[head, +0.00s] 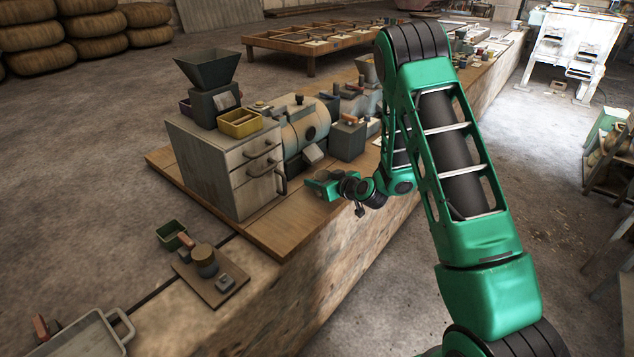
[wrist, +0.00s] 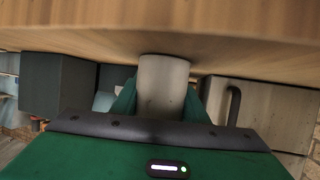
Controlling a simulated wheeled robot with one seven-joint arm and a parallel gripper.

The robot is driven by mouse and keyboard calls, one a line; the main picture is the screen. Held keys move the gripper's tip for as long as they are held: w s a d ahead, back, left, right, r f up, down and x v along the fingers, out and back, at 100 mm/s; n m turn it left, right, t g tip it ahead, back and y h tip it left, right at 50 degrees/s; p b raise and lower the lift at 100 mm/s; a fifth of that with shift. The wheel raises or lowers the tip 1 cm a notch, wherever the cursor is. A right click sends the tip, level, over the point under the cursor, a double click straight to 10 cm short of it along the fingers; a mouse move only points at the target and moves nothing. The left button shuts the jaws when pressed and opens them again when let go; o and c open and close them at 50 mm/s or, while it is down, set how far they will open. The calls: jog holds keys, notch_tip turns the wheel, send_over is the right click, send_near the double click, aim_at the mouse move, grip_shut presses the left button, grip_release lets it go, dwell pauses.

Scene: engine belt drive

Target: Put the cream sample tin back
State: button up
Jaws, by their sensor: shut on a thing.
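The cream sample tin (wrist: 163,84) is a small pale cylinder between the green fingers of my gripper (wrist: 162,98) in the wrist view. My gripper is shut on it. The tin's far end is close to the wooden board (wrist: 160,30), which shows upside down at the top; I cannot tell whether they touch. In the head view my gripper (head: 316,185) is low over the front edge of the wooden board (head: 290,229), right of the drawer cabinet. I cannot make out the tin there.
The grey drawer cabinet (head: 212,170) carries a hopper (head: 208,70) and a yellow tray (head: 240,123). A rounded machine (head: 300,125) and a dark box (head: 347,141) stand behind my gripper. A small board with a round tin (head: 204,261) lies at front left.

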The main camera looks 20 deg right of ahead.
jog(key=shift+f, duration=0.1)
jog(key=o, duration=1.1)
jog(key=shift+a, duration=0.1)
jog(key=shift+o, duration=0.2)
jog(key=shift+s, duration=0.15)
jog(key=v, duration=1.1)
jog(key=shift+s+d+r, duration=0.25)
jog(key=shift+d+r, duration=0.05)
jog(key=shift+r, duration=0.05)
